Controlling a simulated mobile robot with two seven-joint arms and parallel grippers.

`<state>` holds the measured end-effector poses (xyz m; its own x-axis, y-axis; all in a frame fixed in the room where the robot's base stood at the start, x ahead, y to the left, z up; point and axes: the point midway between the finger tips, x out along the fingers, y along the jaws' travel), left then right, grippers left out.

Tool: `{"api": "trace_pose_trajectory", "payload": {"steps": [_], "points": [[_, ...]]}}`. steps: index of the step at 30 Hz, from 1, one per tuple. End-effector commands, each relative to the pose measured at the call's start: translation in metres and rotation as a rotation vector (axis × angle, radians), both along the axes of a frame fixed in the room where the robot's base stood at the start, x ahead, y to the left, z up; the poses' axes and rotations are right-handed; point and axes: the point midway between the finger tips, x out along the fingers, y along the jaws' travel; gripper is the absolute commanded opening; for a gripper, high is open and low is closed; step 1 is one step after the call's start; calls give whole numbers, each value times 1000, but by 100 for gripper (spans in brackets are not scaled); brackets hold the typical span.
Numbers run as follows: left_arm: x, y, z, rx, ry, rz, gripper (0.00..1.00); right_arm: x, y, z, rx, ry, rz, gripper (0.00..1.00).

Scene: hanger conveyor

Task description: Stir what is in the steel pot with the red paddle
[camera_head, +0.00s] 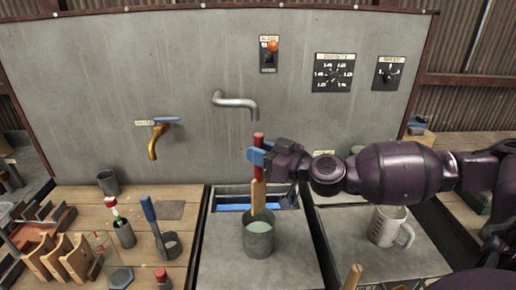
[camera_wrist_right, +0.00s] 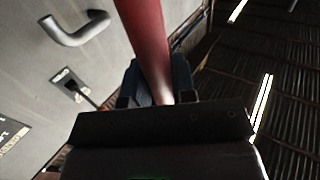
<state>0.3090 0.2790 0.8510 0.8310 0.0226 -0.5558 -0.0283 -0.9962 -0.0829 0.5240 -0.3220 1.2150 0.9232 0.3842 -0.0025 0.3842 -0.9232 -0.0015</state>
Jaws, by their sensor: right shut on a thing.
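The steel pot (camera_head: 258,243) stands on the grey middle counter below the spout, with something pale in it. My right gripper (camera_head: 259,157) is shut on the red paddle (camera_head: 258,140) and holds it upright over the pot. Its red handle sticks up above the fingers, and its wooden lower part (camera_head: 258,195) points down, with the tip at or just inside the pot's mouth; I cannot tell how deep. In the right wrist view the red handle (camera_wrist_right: 146,40) stands between the fingers (camera_wrist_right: 154,85). My left gripper is not in view.
A bent spout (camera_head: 235,102) juts from the wall panel above the pot, and a brass tap (camera_head: 154,140) is further left. A metal jug (camera_head: 388,226) stands at the right. Cups with tools, including a blue-handled one (camera_head: 150,212), and a wooden rack (camera_head: 65,258) are at the left.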

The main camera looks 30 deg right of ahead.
Motion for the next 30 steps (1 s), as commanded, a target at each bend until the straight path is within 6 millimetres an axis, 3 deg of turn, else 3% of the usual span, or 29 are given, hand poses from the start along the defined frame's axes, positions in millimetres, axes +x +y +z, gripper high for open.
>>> {"api": "trace_pose_trajectory", "payload": {"steps": [10,15,30], "points": [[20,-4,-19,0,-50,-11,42,0,0,-31,-1,1,-1,1],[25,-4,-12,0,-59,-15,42,0,0,-39,0,0,-2,1],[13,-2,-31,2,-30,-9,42,0,0,-80,0,0,-2,1]]}}
